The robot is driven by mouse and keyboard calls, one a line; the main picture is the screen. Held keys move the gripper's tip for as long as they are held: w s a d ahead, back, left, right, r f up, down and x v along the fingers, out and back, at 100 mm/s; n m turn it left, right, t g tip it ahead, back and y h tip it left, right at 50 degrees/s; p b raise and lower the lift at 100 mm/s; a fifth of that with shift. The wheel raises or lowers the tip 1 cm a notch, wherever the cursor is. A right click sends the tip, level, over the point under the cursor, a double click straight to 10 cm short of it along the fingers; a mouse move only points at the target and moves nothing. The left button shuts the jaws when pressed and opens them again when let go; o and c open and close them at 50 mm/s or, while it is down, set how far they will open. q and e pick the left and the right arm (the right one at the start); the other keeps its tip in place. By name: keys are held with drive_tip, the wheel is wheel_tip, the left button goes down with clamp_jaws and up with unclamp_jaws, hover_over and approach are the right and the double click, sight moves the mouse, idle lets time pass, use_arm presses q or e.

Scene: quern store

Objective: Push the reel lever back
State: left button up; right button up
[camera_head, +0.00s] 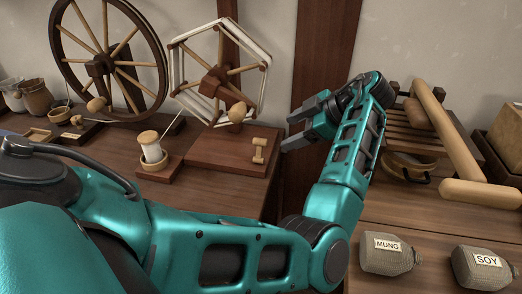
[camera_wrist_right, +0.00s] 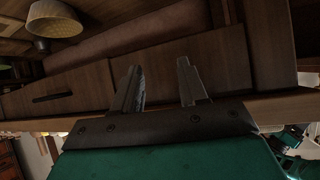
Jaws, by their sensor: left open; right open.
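The reel (camera_head: 220,72) is a six-sided winder with pale slats and wooden spokes, standing on a reddish-brown base (camera_head: 225,157) at the upper middle of the head view. A small pale wooden lever (camera_head: 259,150) with a knobbed end stands at the right part of this base. My left gripper (camera_head: 288,127) is to the right of the lever, its open fingers pointing left toward it; a gap separates them. My right gripper (camera_wrist_right: 160,83) is open and empty in the right wrist view, facing dark wooden furniture.
A spinning wheel (camera_head: 104,66) and a thread spool (camera_head: 151,147) stand left of the reel. At the right are a wooden slatted rack (camera_head: 410,130), a long-handled mallet-like tool (camera_head: 445,135), and sacks marked MUNG (camera_head: 390,259) and SOY (camera_head: 482,268). A gap separates the two tables.

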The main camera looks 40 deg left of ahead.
sight(262, 144)
use_arm(q)
drive_tip(key=b+x, duration=0.2)
drive_tip(key=x, duration=1)
drive_tip(key=shift+c, duration=0.4)
drive_tip(key=c, duration=1)
